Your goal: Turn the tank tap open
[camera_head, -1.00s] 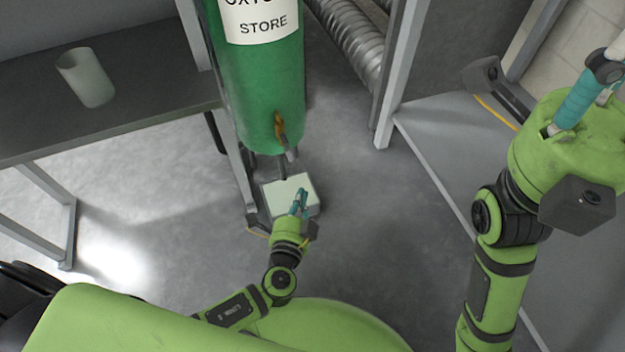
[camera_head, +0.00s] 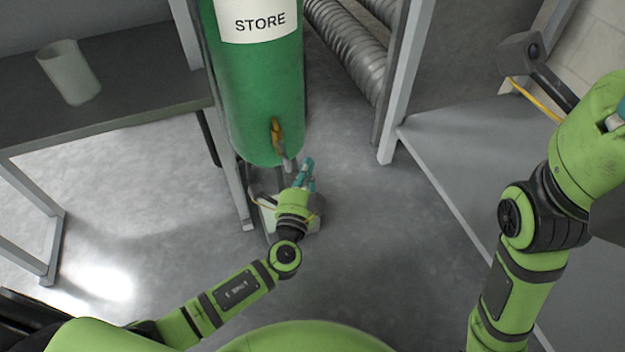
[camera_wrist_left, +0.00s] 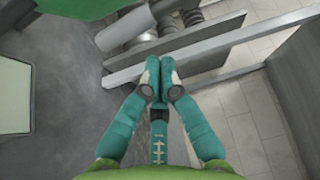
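The green tank (camera_head: 253,95), labelled STORE, stands at the top middle of the head view. Its brass tap (camera_head: 277,135) is low on the tank's front, with a short grey spout below. My left gripper (camera_head: 307,170) is just below and right of the tap, apart from the handle in the picture; the exact depth gap is unclear. In the left wrist view my left gripper (camera_wrist_left: 160,77) has its teal fingers together at the tips with nothing visible between them. The tap is not seen there. My right gripper (camera_head: 621,112) is mostly cut off at the right edge.
A pale box (camera_head: 268,212) on the floor is partly hidden behind my left wrist. A dark table (camera_head: 130,110) with a translucent cup (camera_head: 70,73) is at left. Ribbed metal ducts (camera_head: 345,45) and a grey frame post (camera_head: 408,85) stand right of the tank.

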